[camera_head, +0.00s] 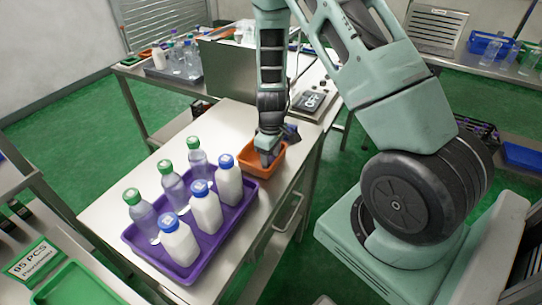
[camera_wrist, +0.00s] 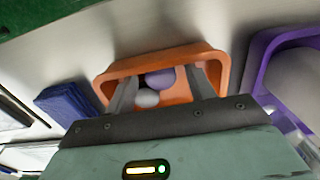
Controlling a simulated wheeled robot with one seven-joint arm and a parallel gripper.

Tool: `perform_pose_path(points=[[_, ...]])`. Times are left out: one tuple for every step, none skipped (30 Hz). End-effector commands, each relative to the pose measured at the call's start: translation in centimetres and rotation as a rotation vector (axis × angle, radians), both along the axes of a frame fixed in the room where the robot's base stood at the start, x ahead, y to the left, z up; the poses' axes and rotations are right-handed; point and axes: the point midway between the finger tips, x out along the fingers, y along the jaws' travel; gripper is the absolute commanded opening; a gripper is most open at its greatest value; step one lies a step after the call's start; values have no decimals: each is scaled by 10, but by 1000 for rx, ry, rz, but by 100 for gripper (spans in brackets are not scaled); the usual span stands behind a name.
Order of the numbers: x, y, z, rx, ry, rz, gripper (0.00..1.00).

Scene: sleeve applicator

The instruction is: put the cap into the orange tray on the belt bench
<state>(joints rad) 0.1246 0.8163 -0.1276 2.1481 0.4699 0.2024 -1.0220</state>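The orange tray (camera_head: 279,157) stands on the metal bench just beyond the purple tray. My gripper (camera_head: 267,160) points down into it. In the wrist view the orange tray (camera_wrist: 190,52) surrounds my fingertips (camera_wrist: 166,85), which are wide apart with neither seen pressing on anything. A purple rounded cap-like piece (camera_wrist: 160,78) and a pale grey rounded piece (camera_wrist: 147,98) show inside the tray, between the fingers. I cannot tell which of them is the task's cap. Their lower parts are partly hidden by my gripper.
The purple tray (camera_head: 186,277) with several green- and blue-capped bottles stands close by; its edge shows in the wrist view (camera_wrist: 256,62). A dark blue block (camera_wrist: 68,104) lies beside the orange tray. Bare bench (camera_head: 150,158) lies to the left.

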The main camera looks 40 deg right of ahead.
Motion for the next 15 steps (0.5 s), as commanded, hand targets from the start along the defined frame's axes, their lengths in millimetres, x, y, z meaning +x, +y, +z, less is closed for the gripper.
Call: perform_pose_path(points=[[0,0,0,0,0,0,53],[0,0,0,0,0,0,53],[0,0,0,0,0,0,53],[0,0,0,0,0,0,53],[0,0,0,0,0,0,53],[0,0,1,0,0,0,53],[0,0,1,0,0,0,53],[0,0,2,0,0,0,53],[0,0,5,0,0,0,53],[1,0,6,-1,-1,0,53],[1,0,8,-1,-4,1,53],[1,0,13,-1,-5,2,53],[1,0,17,-1,-4,1,53],[1,0,22,-1,-6,0,53],[1,0,29,-1,-6,2,53]])
